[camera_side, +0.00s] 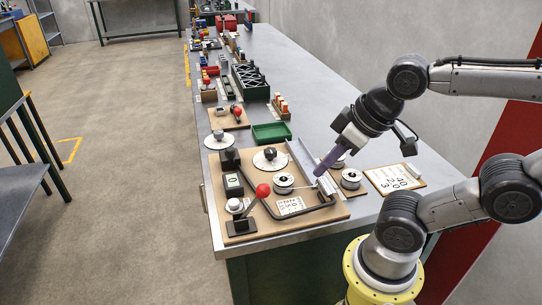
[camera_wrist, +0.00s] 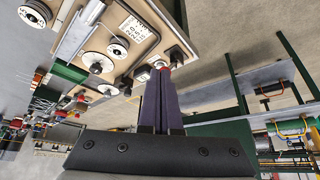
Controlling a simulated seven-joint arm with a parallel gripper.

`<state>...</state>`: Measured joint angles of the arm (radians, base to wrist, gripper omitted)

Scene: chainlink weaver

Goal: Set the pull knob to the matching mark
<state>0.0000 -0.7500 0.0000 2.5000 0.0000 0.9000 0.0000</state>
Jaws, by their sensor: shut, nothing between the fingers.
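My gripper (camera_side: 321,170) has purple fingers that are shut and empty. Its tips are at the right side of the tan board (camera_side: 262,226), above or beside a pale metal strip (camera_side: 327,186). A thin rod runs from the silver dial (camera_side: 283,182) towards the tips; I cannot tell whether they touch. In the wrist view the shut fingers (camera_wrist: 161,72) point at the board, with a red ball in line beyond them. A white number card (camera_side: 291,205) lies on the board. I cannot tell for sure which part is the pull knob or its matching mark.
A green tray (camera_side: 271,132) is behind.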

